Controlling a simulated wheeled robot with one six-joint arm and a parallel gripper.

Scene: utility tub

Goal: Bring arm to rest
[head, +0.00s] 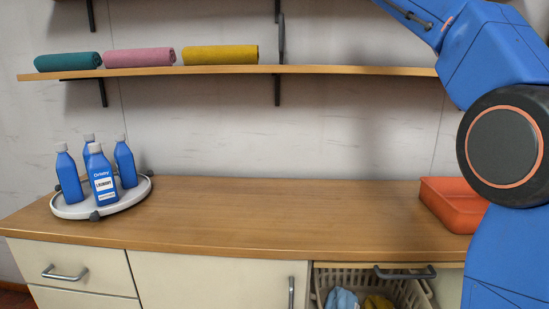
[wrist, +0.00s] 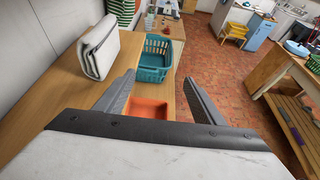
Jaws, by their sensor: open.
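My arm, blue with a dark round joint, fills the right side of the head view. My gripper (wrist: 158,97) shows in the wrist view, its two dark fingers spread apart with nothing between them. It is above the wooden counter, which shows in the head view (head: 270,210). An orange tub (head: 452,203) stands at the counter's right end, partly behind my arm. In the wrist view the orange tub (wrist: 148,107) appears beyond and below the fingers. The fingertips are not visible in the head view.
Several blue bottles stand on a round white tray (head: 70,209) at the counter's left. Rolled towels lie on a wall shelf (head: 330,70). A laundry basket (head: 412,291) sits below the counter. In the wrist view are a teal basket (wrist: 152,74) and a white folded item (wrist: 99,48). The counter's middle is clear.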

